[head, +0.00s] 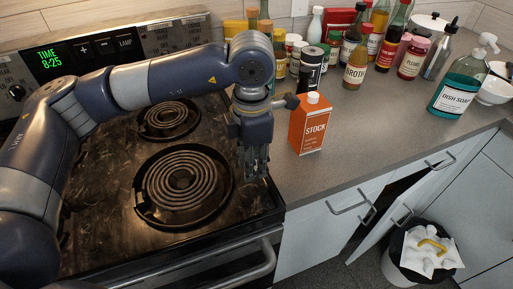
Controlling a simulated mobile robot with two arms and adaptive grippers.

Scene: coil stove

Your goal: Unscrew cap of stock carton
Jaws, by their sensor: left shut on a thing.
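The stock carton (309,131) is an orange box with white lettering, upright on the grey counter just right of the stove. Its white cap (313,97) is on the top. My left gripper (255,170) points down over the stove's right edge, to the left of the carton and apart from its front face. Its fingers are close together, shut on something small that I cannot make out. My right gripper is not in view.
The coil stove (205,243) lies under my left arm. Several jars and bottles crowd behind the carton, including a broth bottle (355,70). A dish soap bottle (456,90) stands at right. Counter right of the carton is clear. A bin (407,262) stands below.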

